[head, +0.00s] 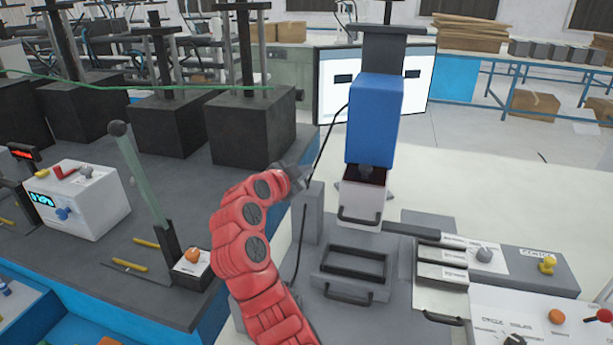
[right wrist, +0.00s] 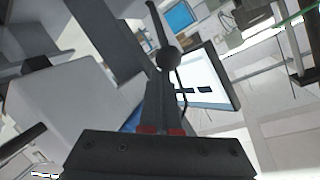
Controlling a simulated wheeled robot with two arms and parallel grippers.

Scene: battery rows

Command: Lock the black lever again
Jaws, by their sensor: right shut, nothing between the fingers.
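My right gripper (head: 297,177) is at the end of the red arm, left of the blue press head. Its fingers are shut and empty, and they also show in the right wrist view (right wrist: 161,92). In that view a black lever-like bar (right wrist: 155,22) with a round dark hub (right wrist: 168,56) lies just beyond the fingertips. I cannot tell whether the fingers touch it. I cannot pick this lever out clearly in the head view, where the gripper may cover it. My left gripper is not in view.
The blue press (head: 374,118) stands above a grey-white drawer (head: 360,205) and a black-rimmed tray (head: 350,283). A black cable (head: 327,138) runs beside the gripper. A screen (head: 420,88) stands behind. Control panels (head: 540,270) are at right. A tall knobbed handle (head: 140,180) is at left.

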